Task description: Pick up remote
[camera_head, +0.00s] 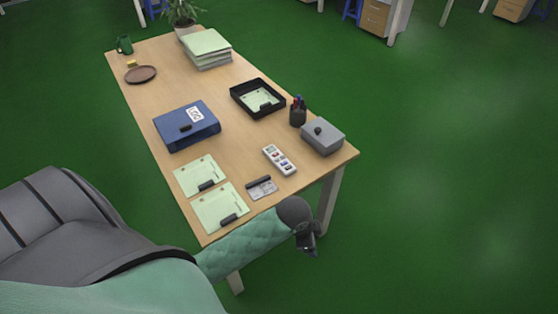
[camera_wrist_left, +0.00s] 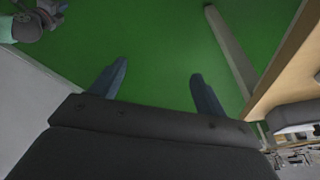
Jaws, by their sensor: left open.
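The remote cannot be made out in the left wrist view.
Clipped papers (camera_head: 220,207), a blue binder (camera_head: 187,127) and a black tray (camera_head: 242,101) also lie on the desk. The desk edge (camera_wrist_left: 277,75) shows in the wrist view.

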